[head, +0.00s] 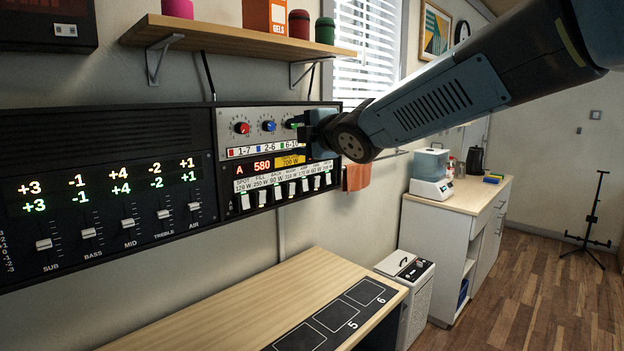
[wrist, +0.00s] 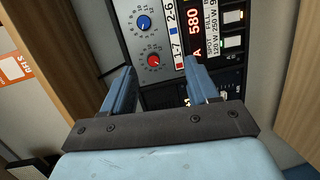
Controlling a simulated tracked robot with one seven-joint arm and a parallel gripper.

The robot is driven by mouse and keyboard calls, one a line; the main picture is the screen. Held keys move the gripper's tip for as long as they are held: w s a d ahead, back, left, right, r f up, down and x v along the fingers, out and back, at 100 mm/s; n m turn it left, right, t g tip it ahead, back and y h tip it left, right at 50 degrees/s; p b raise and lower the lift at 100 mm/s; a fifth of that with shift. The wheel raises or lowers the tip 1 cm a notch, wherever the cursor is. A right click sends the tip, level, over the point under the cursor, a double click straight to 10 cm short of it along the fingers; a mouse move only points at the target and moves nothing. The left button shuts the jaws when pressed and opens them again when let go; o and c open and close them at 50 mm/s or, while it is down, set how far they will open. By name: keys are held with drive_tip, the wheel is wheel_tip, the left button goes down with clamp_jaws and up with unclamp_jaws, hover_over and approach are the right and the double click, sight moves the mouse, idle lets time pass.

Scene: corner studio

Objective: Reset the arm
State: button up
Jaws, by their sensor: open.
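My arm (head: 430,100) reaches in from the upper right of the head view. Beyond the fingers, the panel's red knob (wrist: 153,60), blue knob (wrist: 143,22) and red display (wrist: 194,17) show turned sideways. I cannot tell whether a fingertip touches the panel.
A wooden shelf (head: 230,37) with several containers is above the panel. A slider panel (head: 100,240) adjoins it on the left. Below is a wooden table (head: 220,300) with numbered squares. A white bin (head: 405,270) and a cabinet (head: 440,240) stand right.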

drive_tip(key=s+d+f+m+g+h, duration=0.1)
drive_tip(key=s+d+f+m+h, duration=0.2)
drive_tip(key=d+m, duration=0.35)
drive_tip(key=s+d+f+m+h, duration=0.2)
drive_tip(key=s+d+m+h, duration=0.1)
drive_tip(key=d, duration=0.6)
drive_tip(key=s+d+f+m+g+h, duration=0.1)
drive_tip(key=s+d+f+m+h, duration=0.15)
drive_tip(key=d+m, duration=0.4)
drive_tip(key=s+d+f+m+g, duration=0.1)
drive_tip(key=s+d+f+m, duration=0.2)
drive_tip(key=s, duration=0.3)
drive_tip(key=s+d+f+m+g+h, duration=0.1)
drive_tip(key=s+d+f+m+g, duration=0.1)
drive_tip(key=s, duration=0.4)
drive_tip(key=s+d+f+m+g, duration=0.2)
drive_tip(key=s+d+f+m, duration=0.2)
drive_tip(key=s, duration=0.2)
drive_tip(key=shift+f, duration=0.4)
drive_tip(key=shift+s+d, duration=0.1)
drive_tip(key=shift+c, duration=0.3)
